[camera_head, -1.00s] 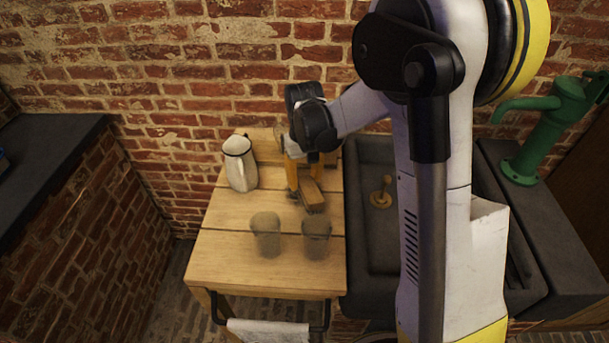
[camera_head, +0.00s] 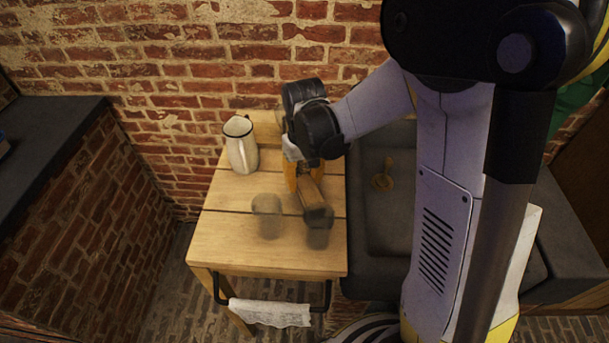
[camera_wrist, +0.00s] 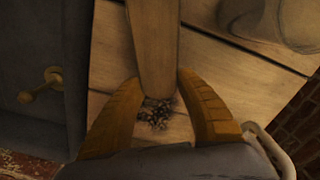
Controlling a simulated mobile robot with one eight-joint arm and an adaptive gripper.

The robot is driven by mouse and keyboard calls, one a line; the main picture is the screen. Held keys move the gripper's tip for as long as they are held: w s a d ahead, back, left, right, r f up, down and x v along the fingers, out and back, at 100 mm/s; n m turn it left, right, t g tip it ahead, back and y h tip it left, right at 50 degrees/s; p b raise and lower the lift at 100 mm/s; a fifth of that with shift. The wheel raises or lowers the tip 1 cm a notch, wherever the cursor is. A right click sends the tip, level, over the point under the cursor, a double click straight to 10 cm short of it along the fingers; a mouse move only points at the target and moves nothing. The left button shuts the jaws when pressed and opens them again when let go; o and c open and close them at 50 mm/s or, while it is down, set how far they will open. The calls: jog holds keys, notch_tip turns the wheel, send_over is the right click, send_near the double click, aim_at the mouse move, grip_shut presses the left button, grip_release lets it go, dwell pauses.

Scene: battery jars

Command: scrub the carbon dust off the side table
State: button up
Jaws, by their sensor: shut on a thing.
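The wooden side table (camera_head: 240,250) has a plank top. My gripper (camera_head: 306,182) is over its back right part. Its orange fingers, also in the wrist view (camera_wrist: 160,88), are shut on the handle of a wooden brush (camera_head: 312,196). The brush's wide end points to the table's front and overlaps the right smoky jar in the head view; I cannot tell if they touch. A patch of black carbon dust (camera_wrist: 156,113) lies on the planks, seen between my fingers in the wrist view. In the head view the arm and brush hide this patch.
Two smoky, see-through jars, left (camera_head: 267,216) and right (camera_head: 318,238), stand on the table. A white pitcher (camera_head: 241,150) stands at the back left. A dark sink (camera_head: 375,225) adjoins on the right. A cloth (camera_head: 270,314) hangs on the front rail. The front planks are clear.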

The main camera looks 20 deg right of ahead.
jog(key=shift+w+a+f, duration=0.15)
jog(key=shift+w+a, duration=0.25)
jog(key=shift+a, duration=0.4)
jog(key=shift+w+d+b, duration=0.1)
jog(key=shift+w+d, duration=0.55)
jog(key=shift+w, duration=0.9)
jog(key=shift+w+d+b, duration=0.1)
jog(key=shift+w+d, duration=0.55)
jog(key=shift+w, duration=0.95)
jog(key=shift+w+d+b, duration=0.1)
jog(key=shift+w+d, duration=0.55)
jog(key=shift+w, duration=0.9)
jog(key=shift+w+d, duration=0.35)
jog(key=shift+w, duration=0.45)
jog(key=shift+w+d, duration=0.3)
jog(key=shift+w, duration=0.5)
jog(key=shift+w+d+r+p, duration=0.1)
jog(key=shift+w+r+p, duration=0.1)
jog(key=shift+r+p, duration=0.5)
jog(key=shift+s+r+p, duration=0.15)
jog(key=shift+r+p, duration=1.1)
jog(key=shift+r, duration=1.05)
